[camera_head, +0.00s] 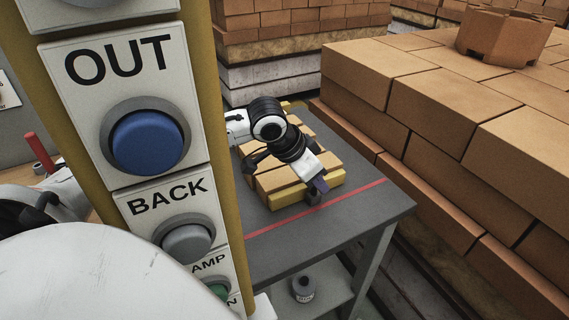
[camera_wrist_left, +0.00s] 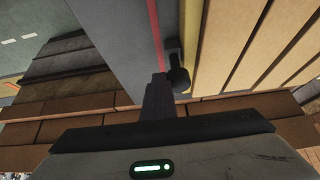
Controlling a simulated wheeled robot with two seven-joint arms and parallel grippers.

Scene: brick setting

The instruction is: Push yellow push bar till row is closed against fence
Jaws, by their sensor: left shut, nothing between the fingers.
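The yellow push bar (camera_head: 288,197) lies along the near side of a row of tan bricks (camera_head: 285,177) on a grey table (camera_head: 380,205). A dark knob (camera_head: 313,198) sits on the bar's outer side; it also shows in the left wrist view (camera_wrist_left: 178,76). My left gripper (camera_head: 319,185) is shut and empty at the bar, next to the knob. In the left wrist view its fingertips (camera_wrist_left: 159,84) are beside the knob; I cannot tell if they touch it. Dark gaps show between the bricks (camera_wrist_left: 262,45). My arm hides part of the row, and the fence is not clearly seen.
A red line (camera_head: 345,197) crosses the table near its front edge. A yellow post with OUT (camera_head: 147,142) and BACK (camera_head: 188,243) buttons blocks the left of the head view. Large brick stacks (camera_head: 440,105) stand close on the right. A small bottle (camera_head: 303,289) stands below the table.

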